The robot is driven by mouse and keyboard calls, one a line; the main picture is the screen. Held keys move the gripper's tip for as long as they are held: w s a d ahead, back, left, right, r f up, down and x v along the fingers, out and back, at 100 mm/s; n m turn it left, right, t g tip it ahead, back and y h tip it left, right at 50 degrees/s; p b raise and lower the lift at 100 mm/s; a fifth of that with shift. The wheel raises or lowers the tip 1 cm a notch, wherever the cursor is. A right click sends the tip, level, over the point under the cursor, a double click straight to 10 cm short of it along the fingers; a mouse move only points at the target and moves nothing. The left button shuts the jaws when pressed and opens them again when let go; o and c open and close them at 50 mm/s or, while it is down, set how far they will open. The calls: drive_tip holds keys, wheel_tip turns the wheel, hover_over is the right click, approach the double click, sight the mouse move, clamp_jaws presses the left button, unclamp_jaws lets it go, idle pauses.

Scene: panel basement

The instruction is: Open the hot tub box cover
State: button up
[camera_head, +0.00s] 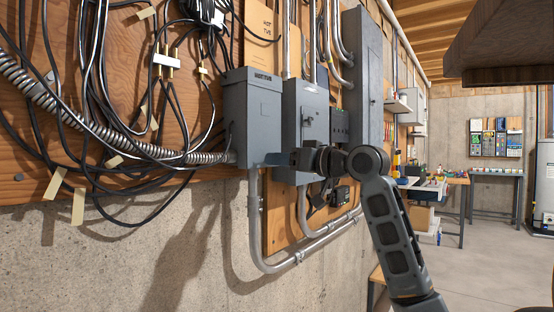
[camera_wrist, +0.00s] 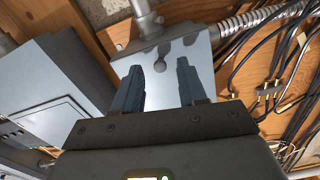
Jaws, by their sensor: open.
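The hot tub box (camera_head: 252,115) is a grey metal box on the wooden wall panel, with a dark label near its top. Its cover is closed. My gripper (camera_head: 274,158) is at the box's lower right edge, with its wrist in front of the neighbouring box. In the wrist view my gripper (camera_wrist: 161,78) shows two dark fingers apart with nothing held between them. Behind them is a pale, shiny face of a box with finger reflections, apparently the hot tub box (camera_wrist: 155,58) from below. Whether the fingertips touch it I cannot tell.
A second grey box (camera_head: 307,120) stands close to the right, and a tall grey panel (camera_head: 362,75) beyond it. Rigid conduit (camera_head: 256,225) runs below the boxes. Flexible conduit (camera_head: 120,140) and black cables hang on the left. Open floor (camera_head: 470,265) lies to the right.

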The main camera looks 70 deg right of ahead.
drive_tip(key=shift+x, duration=0.8)
drive_tip(key=shift+c, duration=0.3)
clamp_jaws()
